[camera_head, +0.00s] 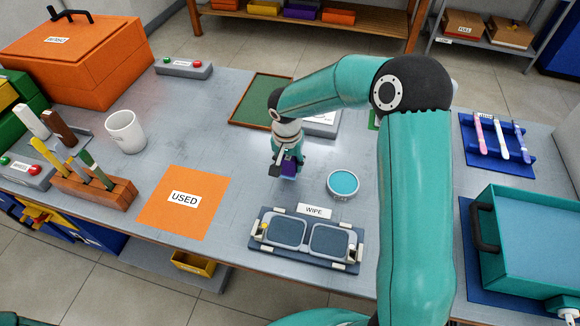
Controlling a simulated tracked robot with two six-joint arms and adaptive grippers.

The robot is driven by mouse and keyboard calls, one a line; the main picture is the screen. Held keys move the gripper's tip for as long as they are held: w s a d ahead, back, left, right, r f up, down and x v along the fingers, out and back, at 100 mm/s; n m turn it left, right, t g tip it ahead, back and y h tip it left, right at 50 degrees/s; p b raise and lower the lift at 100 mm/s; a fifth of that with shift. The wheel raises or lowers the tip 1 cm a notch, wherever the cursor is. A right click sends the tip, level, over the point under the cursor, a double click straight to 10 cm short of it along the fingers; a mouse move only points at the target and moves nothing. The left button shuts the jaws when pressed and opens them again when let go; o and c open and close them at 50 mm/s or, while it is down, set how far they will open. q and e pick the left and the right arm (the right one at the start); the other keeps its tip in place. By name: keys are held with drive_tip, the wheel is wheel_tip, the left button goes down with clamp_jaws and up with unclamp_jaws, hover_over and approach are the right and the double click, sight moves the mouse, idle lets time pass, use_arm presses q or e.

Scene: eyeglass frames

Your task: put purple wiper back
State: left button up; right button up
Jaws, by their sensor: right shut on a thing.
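The purple wiper (289,169) is a small purple block under my right gripper (286,158). The gripper is shut on it and holds it above the grey table, behind the eyeglass frame. The eyeglass frame (308,237) lies in a dark holder (257,246) with white clips, beside a label reading WIPE (314,211). A round dish (343,184) with a teal top stands to the right of the gripper. My left gripper is not in view.
An orange mat labelled USED (160,215) lies to the left. A white cup (125,132) and a wooden block with brushes (92,187) stand further left. A green-topped tray (262,99) lies behind the gripper. A blue rack (497,145) and teal case (525,240) stand right.

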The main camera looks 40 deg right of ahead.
sight(288, 159)
drive_tip(key=shift+f, duration=1.35)
drive_tip(key=o, duration=1.2)
drive_tip(key=shift+f, duration=0.1)
drive_tip(key=r, duration=0.8)
drive_tip(key=s+a+r, duration=0.1)
drive_tip(key=r, duration=0.3)
drive_tip(key=shift+a+r, duration=0.1)
